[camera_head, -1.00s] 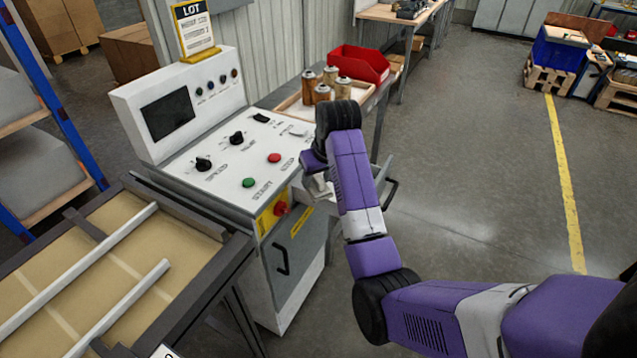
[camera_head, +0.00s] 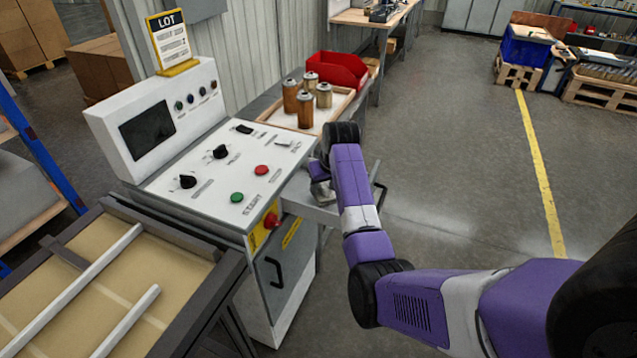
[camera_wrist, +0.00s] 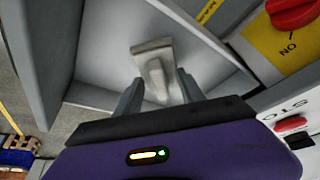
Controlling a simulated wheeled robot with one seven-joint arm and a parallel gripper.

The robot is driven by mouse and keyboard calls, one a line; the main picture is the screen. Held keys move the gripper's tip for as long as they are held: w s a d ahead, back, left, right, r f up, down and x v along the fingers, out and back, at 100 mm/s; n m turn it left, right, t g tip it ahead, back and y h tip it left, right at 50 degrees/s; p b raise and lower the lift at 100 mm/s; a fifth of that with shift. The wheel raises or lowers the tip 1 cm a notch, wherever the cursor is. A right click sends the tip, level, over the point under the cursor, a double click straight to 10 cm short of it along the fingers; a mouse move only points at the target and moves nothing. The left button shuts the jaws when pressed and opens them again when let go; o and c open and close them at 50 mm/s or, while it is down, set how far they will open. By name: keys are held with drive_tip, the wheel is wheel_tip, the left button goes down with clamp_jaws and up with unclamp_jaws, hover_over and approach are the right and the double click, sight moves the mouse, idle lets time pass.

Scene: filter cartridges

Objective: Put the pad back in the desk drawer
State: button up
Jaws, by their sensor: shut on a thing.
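The pad (camera_wrist: 155,75) is a small pale grey-beige piece with a wider end and a narrower stem, seen in the wrist view. My gripper (camera_wrist: 160,80) is shut on the stem, one dark finger on each side. The desk drawer (camera_wrist: 95,62) is open, with light grey walls and floor around and below the pad. I cannot tell whether the pad touches the drawer floor. In the head view the open drawer (camera_head: 352,213) juts out at the right of the console, and my gripper (camera_head: 321,190) is over it, partly hidden by my arm.
The console (camera_head: 190,165) has knobs, a green and a red button, and a red switch (camera_head: 271,221) on its front. A tray (camera_head: 318,124) of several cartridges and a red bin (camera_head: 338,70) stand behind the drawer. A framed table (camera_head: 130,262) is at left. Open floor lies right.

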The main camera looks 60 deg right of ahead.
sight(324, 186)
drive_tip(key=shift+f, duration=0.55)
drive_tip(key=shift+w+d, duration=0.25)
drive_tip(key=shift+w, duration=0.1)
drive_tip(key=shift+w+d+f+p, duration=0.2)
drive_tip(key=shift+w+d+p, duration=0.05)
drive_tip(key=shift+w+d, duration=0.3)
drive_tip(key=shift+w+d+f+p, duration=0.25)
drive_tip(key=shift+w+d, duration=0.2)
drive_tip(key=shift+w, duration=0.15)
drive_tip(key=shift+f, duration=0.2)
drive_tip(key=shift+f, duration=0.15)
drive_tip(key=o, duration=1.3)
drive_tip(key=v, duration=1.2)
drive_tip(key=shift+r, duration=0.2)
